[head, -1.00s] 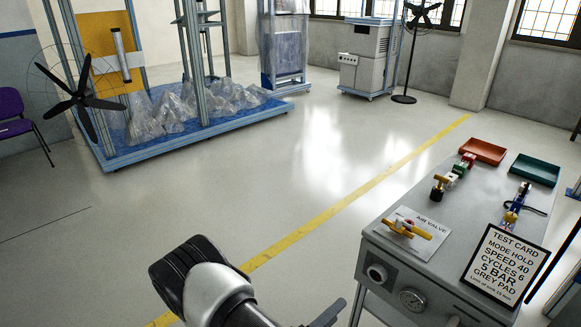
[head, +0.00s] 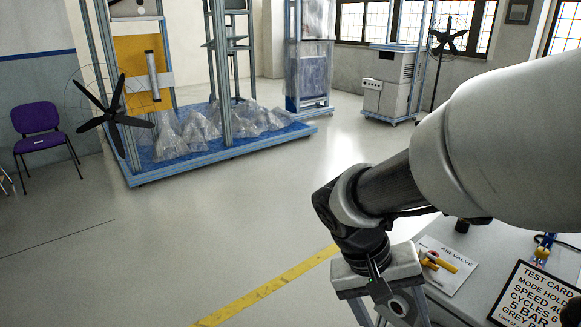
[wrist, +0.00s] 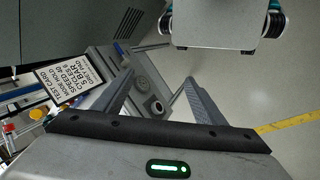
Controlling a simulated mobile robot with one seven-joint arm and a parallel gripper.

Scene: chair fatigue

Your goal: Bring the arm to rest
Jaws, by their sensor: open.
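My gripper (head: 386,300) hangs low in the head view, by the left front corner of the grey test bench (head: 482,262). My arm reaches in from the right and covers part of the bench. In the wrist view my gripper (wrist: 160,82) has its two fingers spread wide, with nothing between them. I cannot tell how near the fingers are to the panel.
The test card (head: 538,297) and yellow air valve (head: 440,262) are on the bench. A yellow floor line (head: 265,298) runs left of it. Black fans (head: 115,115), a blue-based rig (head: 225,150) and a purple chair (head: 36,118) stand farther off. The middle floor is clear.

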